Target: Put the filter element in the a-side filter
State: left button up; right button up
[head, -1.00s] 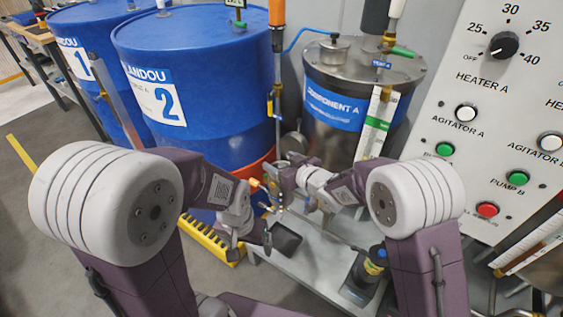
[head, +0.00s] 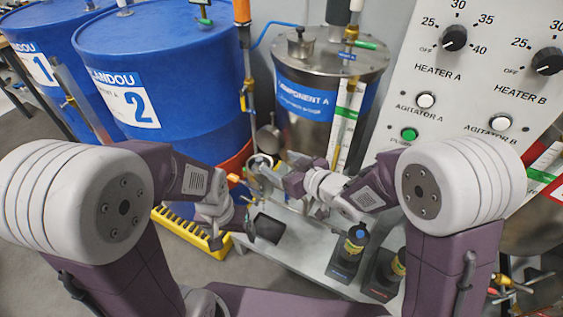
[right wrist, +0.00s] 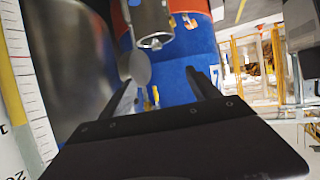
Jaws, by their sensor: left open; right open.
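A metal cylinder with a rounded lower end (right wrist: 152,22) hangs at the top of the right wrist view; it looks like a filter housing, but I cannot tell which. My right gripper (right wrist: 160,78) is open, its two dark fingers apart just below that cylinder, with nothing visibly between them. In the head view my right gripper (head: 268,172) is beside the pipework in front of the metal tank and partly hidden. My left gripper (head: 230,232) is open, low over the left end of the grey bench. I cannot make out the filter element in either view.
Blue drum 2 (head: 165,75) stands behind my left arm, and the Component A tank (head: 325,85) behind my right. A dark tray (head: 266,229) and black-based bottles (head: 347,258) are on the grey bench (head: 292,250). A yellow grate (head: 185,238) lies left. The control panel (head: 470,90) stands right.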

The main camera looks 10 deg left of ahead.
jog(key=s+d+f+m+g+h, duration=0.1)
jog(key=d+f+m+h, duration=0.2)
jog(key=d, duration=0.5)
jog(key=d+f+m+h, duration=0.2)
jog(key=d+f+h, duration=0.15)
jog(key=d, duration=0.45)
jog(key=s+d+f+m+g+h, duration=0.2)
jog(key=s+d+g, duration=0.2)
jog(key=s, duration=0.4)
jog(key=s+d+f+m+g+h, duration=0.1)
jog(key=s+d+m+g, duration=0.2)
jog(key=s+d, duration=0.35)
notch_tip(320, 180, up, 23)
jog(key=s+a+p, duration=0.1)
jog(key=p, duration=2.2)
jog(key=shift+s+a, duration=0.15)
jog(key=shift+a, duration=0.15)
